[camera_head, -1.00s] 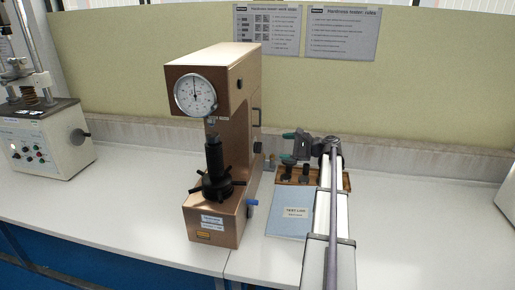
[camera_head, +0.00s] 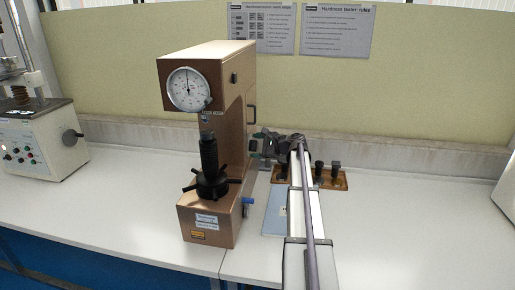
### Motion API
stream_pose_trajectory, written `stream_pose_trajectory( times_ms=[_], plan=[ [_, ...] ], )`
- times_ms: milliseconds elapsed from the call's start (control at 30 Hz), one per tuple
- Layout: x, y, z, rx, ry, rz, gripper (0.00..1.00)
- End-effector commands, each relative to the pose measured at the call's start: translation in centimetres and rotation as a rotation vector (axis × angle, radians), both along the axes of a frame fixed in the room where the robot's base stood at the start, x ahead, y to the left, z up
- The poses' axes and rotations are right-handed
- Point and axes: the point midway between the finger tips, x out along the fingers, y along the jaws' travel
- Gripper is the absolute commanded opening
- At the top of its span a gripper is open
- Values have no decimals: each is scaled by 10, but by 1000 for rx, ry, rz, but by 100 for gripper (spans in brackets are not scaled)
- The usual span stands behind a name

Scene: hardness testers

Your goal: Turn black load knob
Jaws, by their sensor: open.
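The copper-brown hardness tester (camera_head: 228,130) stands in the middle of the bench, with a round white dial on its front. A small dark knob (camera_head: 253,146) sits low on its right side, apparently the black load knob; it is partly hidden by my gripper. My gripper (camera_head: 259,146) is open, its fingers pointing left at the tester's right side, around or just beside that knob. I cannot tell whether they touch it. My arm comes in from the lower right.
A black spindle with a spoked handwheel (camera_head: 211,184) stands on the tester's base. A blue lever (camera_head: 248,201) sticks out at the base's right. A wooden tray (camera_head: 334,180) with dark pieces and a blue booklet (camera_head: 273,222) lie right, partly behind my arm. Another tester (camera_head: 40,140) stands left.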

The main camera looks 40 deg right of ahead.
Motion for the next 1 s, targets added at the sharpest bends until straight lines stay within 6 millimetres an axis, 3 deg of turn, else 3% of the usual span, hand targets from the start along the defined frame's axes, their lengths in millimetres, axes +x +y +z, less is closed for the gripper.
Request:
stream_pose_trajectory(
  times_ms=[67, 567, 1000],
  plan=[
    [0, 0, 0, 0, 0, 0, 75],
    [0, 0, 0, 0, 0, 0, 27],
    [-1, 1, -2, -65, -59, 0, 27]
  ],
)
